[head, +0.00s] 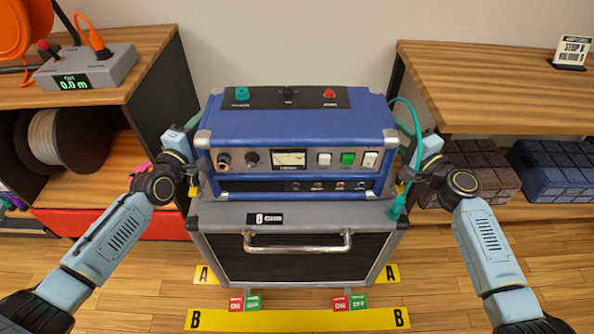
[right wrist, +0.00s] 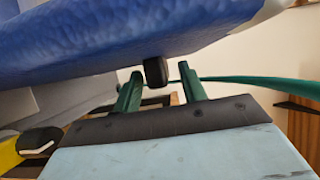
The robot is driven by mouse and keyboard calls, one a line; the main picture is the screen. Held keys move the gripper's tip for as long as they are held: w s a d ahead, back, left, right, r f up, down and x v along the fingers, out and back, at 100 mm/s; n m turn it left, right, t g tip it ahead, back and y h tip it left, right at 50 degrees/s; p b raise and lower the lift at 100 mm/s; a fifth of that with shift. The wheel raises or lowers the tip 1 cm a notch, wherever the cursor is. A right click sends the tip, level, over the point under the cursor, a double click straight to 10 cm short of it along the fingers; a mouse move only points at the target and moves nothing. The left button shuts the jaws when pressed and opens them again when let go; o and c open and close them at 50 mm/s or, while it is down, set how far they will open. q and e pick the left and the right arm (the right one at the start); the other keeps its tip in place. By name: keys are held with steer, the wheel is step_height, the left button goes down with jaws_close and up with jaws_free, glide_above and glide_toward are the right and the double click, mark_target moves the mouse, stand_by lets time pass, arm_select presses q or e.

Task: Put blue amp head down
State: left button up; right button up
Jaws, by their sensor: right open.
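The blue amp head (head: 293,137) sits level on top of the grey speaker cabinet (head: 235,208), with its knobs, meter and switches facing me. Its blue side fills the top of the right wrist view (right wrist: 120,35). My right gripper (head: 404,172) is at the amp's right side; in the right wrist view its two green fingers (right wrist: 160,85) stand apart, with a small black peg (right wrist: 156,72) of the amp between or just beyond them. My left gripper (head: 192,172) is at the amp's left side; its fingers are too hidden to judge.
A teal cable (head: 415,125) runs from the amp's right rear down to the cabinet's right edge. Wooden shelves stand left (head: 150,60) and right (head: 500,85). Yellow strips marked A and B (head: 300,320) and red and green tags lie on the floor before the cabinet.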

steer(key=shift+s+d, duration=0.1)
steer(key=shift+s, duration=0.05)
arm_select(q)
steer(key=v, duration=1.2)
arm_select(e)
steer(key=v, duration=1.1)
steer(key=shift+s+d, duration=0.2)
steer(key=shift+s, duration=0.1)
arm_select(q)
steer(key=shift+s, duration=0.1)
arm_select(e)
steer(key=shift+s, duration=0.1)
